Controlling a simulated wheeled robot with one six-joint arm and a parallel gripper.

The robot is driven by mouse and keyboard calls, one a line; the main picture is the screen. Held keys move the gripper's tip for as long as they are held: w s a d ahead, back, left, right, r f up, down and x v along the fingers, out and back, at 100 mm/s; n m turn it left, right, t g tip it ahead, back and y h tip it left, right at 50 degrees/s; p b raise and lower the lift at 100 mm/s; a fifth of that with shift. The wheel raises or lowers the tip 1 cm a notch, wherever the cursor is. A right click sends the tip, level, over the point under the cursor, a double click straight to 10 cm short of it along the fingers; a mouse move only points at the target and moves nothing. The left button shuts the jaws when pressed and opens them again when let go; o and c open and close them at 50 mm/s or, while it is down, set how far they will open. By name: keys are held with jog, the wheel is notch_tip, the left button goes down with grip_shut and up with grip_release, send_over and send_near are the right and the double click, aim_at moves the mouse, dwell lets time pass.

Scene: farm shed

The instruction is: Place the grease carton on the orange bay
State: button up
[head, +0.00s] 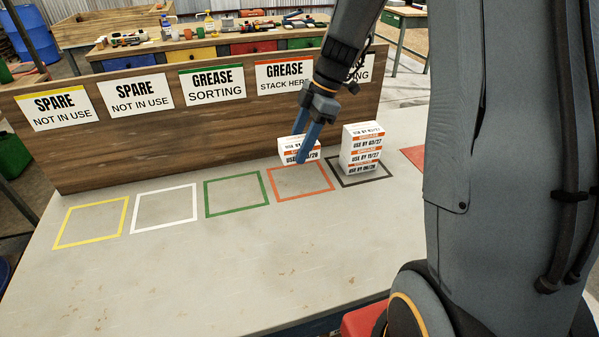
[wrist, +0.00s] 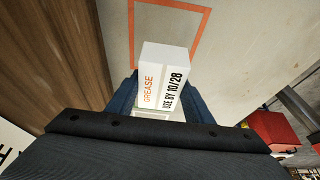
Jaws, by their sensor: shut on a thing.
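My gripper (head: 303,148) is shut on a white grease carton (head: 297,143) with an orange band. In the wrist view the held carton (wrist: 166,75) reads "USE BY 10/28". The orange bay (head: 305,196) is an outlined square on the bench, with no carton seen standing inside it. The carton appears near the bay's back edge; I cannot tell its exact height above the bench. In the wrist view part of the orange outline (wrist: 203,45) shows beyond the carton. My fingers hide part of the carton in the head view.
A stack of several grease cartons (head: 362,147) stands in the dark bay (head: 380,178), right of the orange one. The green bay (head: 237,194), white bay (head: 163,207) and yellow bay (head: 91,221) are empty. A wooden backboard (head: 150,150) with signs runs behind the bays.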

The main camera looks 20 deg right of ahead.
aim_at(294, 180)
jog(key=shift+f+p, duration=0.8)
jog(key=shift+f, duration=3.15)
jog(key=shift+f, duration=0.1)
jog(key=o, duration=1.1)
